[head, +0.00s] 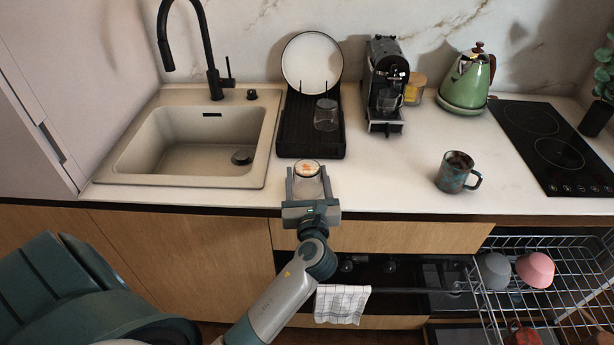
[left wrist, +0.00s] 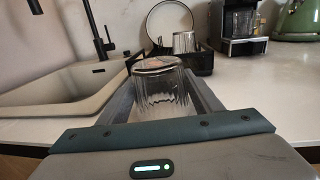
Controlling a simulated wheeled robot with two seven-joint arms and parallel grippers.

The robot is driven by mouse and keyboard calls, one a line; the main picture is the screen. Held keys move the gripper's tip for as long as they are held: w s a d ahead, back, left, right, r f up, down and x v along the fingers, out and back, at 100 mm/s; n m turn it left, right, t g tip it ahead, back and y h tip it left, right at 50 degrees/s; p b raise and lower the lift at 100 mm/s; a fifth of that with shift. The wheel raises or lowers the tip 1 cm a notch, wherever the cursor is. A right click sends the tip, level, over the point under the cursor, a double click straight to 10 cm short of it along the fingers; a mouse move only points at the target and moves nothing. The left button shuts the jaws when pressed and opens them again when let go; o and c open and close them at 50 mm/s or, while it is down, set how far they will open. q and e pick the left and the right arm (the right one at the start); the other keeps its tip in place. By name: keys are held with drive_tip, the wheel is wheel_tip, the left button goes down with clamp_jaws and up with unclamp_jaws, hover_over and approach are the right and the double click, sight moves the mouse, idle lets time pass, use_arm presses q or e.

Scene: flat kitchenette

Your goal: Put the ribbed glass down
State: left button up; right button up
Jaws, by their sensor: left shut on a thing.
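The ribbed glass (head: 307,182) is clear, with a pale, reddish-tinted round top end. It also shows in the left wrist view (left wrist: 162,95), roughly upright between the fingers, its lower part hidden by my gripper. My left gripper (head: 307,170) is shut on it, one finger on each side, at the front edge of the counter (head: 385,185), just in front of the black dish rack (head: 308,150). I cannot tell whether the glass touches the counter. My right gripper is not in view.
Another glass (head: 326,114) and a white plate (head: 311,62) stand in the rack. The sink (head: 185,180) is to the left. A coffee machine (head: 385,80), green kettle (head: 467,80), dark mug (head: 455,172) and black hob (head: 550,140) are to the right. The counter between rack and mug is clear.

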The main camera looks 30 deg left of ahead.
sight(309, 189)
use_arm(q)
drive_tip(key=o, duration=1)
drive_tip(key=shift+f, duration=0.1)
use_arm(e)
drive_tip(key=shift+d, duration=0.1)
use_arm(q)
drive_tip(key=b+v, duration=0.1)
drive_tip(key=v, duration=0.6)
drive_tip(key=shift+s+d+b, duration=0.2)
drive_tip(key=shift+b, duration=0.15)
drive_tip(key=v, duration=0.4)
drive_tip(key=shift+s+d+b, duration=0.15)
drive_tip(key=shift+s+b, duration=0.05)
drive_tip(key=shift+b, duration=0.2)
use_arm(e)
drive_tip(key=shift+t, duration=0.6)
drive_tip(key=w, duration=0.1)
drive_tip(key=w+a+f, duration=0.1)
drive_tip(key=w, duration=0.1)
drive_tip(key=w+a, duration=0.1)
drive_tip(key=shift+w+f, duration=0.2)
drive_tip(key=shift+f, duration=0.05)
use_arm(q)
drive_tip(key=shift+c, duration=0.5)
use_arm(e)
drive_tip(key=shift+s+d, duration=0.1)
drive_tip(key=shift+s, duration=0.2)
